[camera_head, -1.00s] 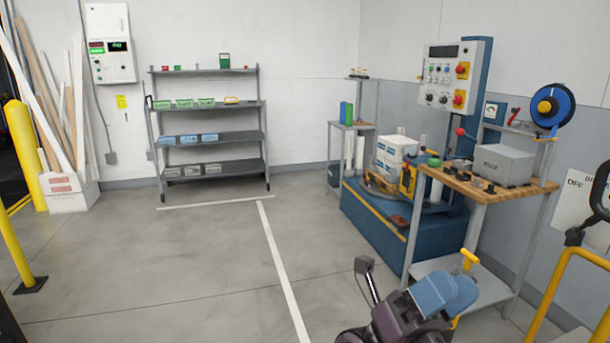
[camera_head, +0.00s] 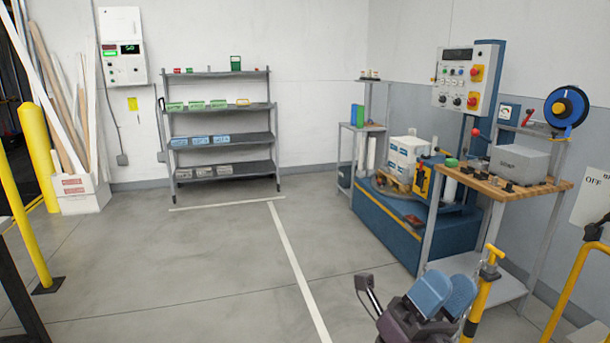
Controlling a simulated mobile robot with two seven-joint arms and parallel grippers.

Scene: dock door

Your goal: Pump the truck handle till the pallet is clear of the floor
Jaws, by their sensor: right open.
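A yellow upright handle (camera_head: 482,292) with a short crossbar grip and a grey collar rises at the bottom, right of centre. It looks like the truck handle, but its base is below the picture. My right gripper (camera_head: 448,291), dark with blue fingers, is open at the bottom, just left of the handle. I see nothing held in it, and I cannot tell whether it touches the shaft. No pallet on the floor shows; a small wooden pallet (camera_head: 391,183) under white boxes (camera_head: 405,158) sits on a blue machine. My left gripper is out of view.
A wooden-topped bench (camera_head: 523,194) stands behind the handle and a yellow rail (camera_head: 567,285) at the right. The blue machine (camera_head: 385,228) is beyond. A shelf rack (camera_head: 222,138) stands at the back wall, yellow posts (camera_head: 37,145) at left. The middle floor is clear.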

